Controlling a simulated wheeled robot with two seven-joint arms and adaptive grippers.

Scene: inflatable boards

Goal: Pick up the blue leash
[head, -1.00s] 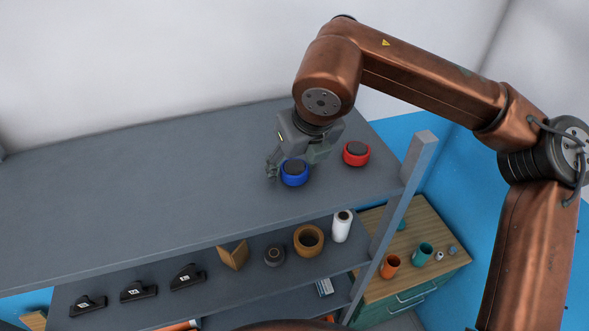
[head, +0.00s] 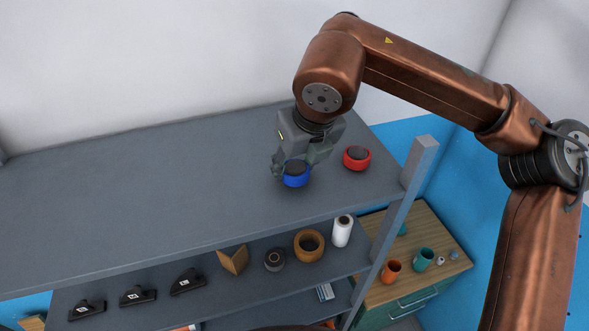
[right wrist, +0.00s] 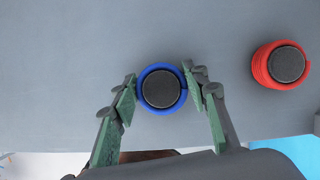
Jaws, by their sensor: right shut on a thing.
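The blue leash (head: 296,181) is a round blue coil with a dark round middle. It sits on the grey top shelf, near the shelf's right end. My right gripper (head: 294,170) is over it from above, with its fingers on either side of it. In the right wrist view the blue leash (right wrist: 161,89) lies between the two fingertips (right wrist: 160,83), which touch its sides, and the gripper is shut on it. I cannot tell whether it is lifted off the shelf. My left gripper is not in view.
A red coil (head: 357,158) of the same kind stands to the right on the top shelf (head: 130,200), apart from my gripper. An upright post (head: 420,163) rises at the shelf's right end. The shelf's left part is clear. Several items stand on the shelf below.

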